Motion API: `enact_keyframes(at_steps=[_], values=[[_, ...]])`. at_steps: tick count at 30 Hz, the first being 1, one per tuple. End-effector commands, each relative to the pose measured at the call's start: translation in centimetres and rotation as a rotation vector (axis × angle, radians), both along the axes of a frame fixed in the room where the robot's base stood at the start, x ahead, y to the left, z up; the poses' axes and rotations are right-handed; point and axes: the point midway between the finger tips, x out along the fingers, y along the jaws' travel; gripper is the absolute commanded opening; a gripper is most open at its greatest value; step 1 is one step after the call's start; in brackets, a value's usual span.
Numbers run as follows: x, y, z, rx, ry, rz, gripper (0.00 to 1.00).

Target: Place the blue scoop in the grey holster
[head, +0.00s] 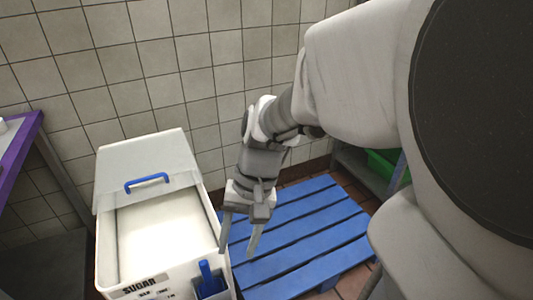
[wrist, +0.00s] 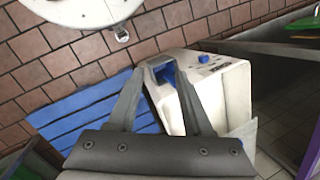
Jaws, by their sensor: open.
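The blue scoop (head: 206,272) shows at the front right corner of the white sugar bin, its handle upright and leaning slightly left. Its lower part is at a dark pocket, which seems to be the holster (head: 222,291); how deep it sits cannot be told. In the wrist view, blue (wrist: 166,73) shows inside a greyish corner pocket (wrist: 147,66) between my fingers. A separate-looking small blue piece (wrist: 203,58) lies to its right; whether it is the scoop's handle end is unclear. My gripper (head: 237,252) is open and empty, pointing down, just right of the bin and above the scoop.
A blue slatted pallet (head: 300,235) lies on the floor to the right. A purple-edged table (head: 22,145) is at left. A tiled wall stands behind.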

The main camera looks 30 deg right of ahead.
Motion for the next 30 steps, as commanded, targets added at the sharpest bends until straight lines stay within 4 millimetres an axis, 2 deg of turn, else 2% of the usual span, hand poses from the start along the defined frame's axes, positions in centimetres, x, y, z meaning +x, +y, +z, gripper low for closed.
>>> enact_keyframes(at_steps=[1,9,15,26,30], values=[[-0.1,0.1,4.6,-0.071,-0.216,0.064,0.50],[-1.6,-1.0,8.3,-0.302,-0.514,0.293,0.50],[-2.0,-1.5,9.6,-0.385,-0.619,0.365,0.50],[-2.1,-1.6,9.7,-0.394,-0.629,0.376,0.50],[-2.1,-1.6,10.5,-0.393,-0.629,0.375,0.50]])
